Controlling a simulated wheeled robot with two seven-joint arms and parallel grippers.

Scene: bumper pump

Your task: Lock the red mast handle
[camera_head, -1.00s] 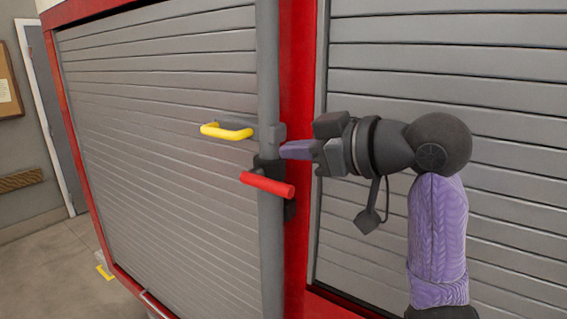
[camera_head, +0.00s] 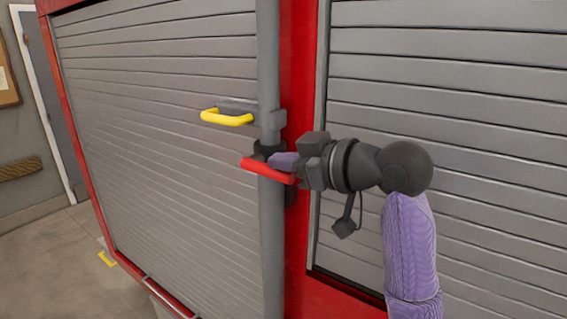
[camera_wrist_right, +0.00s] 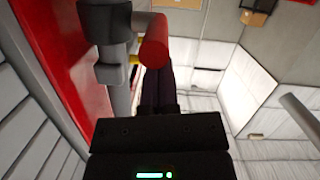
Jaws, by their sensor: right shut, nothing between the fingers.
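The red mast handle (camera_head: 262,169) sticks out to the left from a dark clamp on the grey vertical mast (camera_head: 270,228). It also shows end-on in the right wrist view (camera_wrist_right: 153,42). My right gripper (camera_head: 275,160) comes in from the right, shut and empty. In the right wrist view the fingers (camera_wrist_right: 158,92) are just below the red handle's end. I cannot tell whether they touch it. My left gripper is not in view.
A red post (camera_head: 300,240) stands behind the mast, with another grey shutter (camera_head: 470,130) at right. Open floor (camera_head: 60,270) shows at lower left.

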